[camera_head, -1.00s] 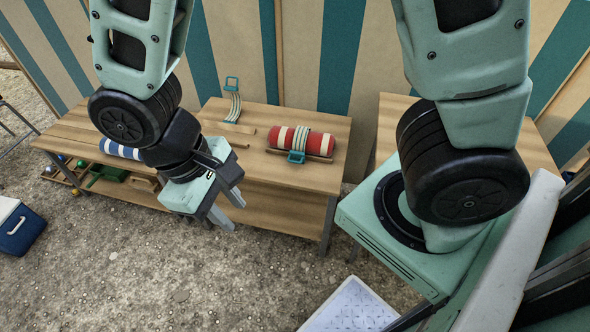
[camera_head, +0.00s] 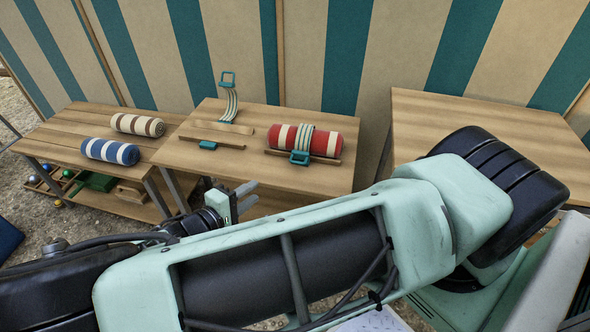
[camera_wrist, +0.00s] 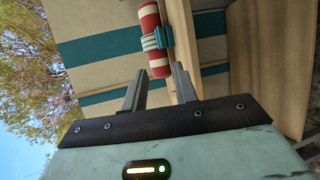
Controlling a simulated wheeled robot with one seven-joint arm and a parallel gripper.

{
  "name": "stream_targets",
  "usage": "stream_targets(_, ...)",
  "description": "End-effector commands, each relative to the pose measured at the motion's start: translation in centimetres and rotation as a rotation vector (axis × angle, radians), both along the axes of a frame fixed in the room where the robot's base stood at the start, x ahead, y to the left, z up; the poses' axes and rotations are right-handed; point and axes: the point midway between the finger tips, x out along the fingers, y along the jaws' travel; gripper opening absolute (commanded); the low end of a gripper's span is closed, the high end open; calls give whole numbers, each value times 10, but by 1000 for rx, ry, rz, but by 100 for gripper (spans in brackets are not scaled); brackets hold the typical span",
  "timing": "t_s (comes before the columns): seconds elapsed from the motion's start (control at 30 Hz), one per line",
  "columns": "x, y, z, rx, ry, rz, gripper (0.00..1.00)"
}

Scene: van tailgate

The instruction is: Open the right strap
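The right strap (camera_head: 306,140), striped white and teal, is wrapped over a red and cream rolled blanket (camera_head: 335,135) on the middle bench. Its teal buckle (camera_head: 299,158) hangs at the blanket's front and looks closed. My gripper (camera_head: 249,194) is open and empty, in front of the bench, left of and below the right strap. In the wrist view, my gripper (camera_wrist: 160,88) has its fingers apart, with the right strap (camera_wrist: 153,42) beyond them.
A blue striped roll (camera_head: 110,151) and a brown striped roll (camera_head: 138,124) lie on the left bench. A bare wooden table (camera_head: 470,115) stands at right. Wooden slats lie on the middle bench (camera_head: 180,157). A striped wall closes the back.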

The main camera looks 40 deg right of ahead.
Motion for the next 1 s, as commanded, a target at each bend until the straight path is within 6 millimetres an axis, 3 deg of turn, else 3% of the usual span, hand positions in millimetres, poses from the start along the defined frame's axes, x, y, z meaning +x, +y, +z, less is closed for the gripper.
stream_targets(0.17,4,-17,-3,-4,-3,-1,29)
stream_targets(0.8,35,-137,-30,-2,0,-3,29)
stream_targets(1.0,41,-158,-35,0,0,-1,29)
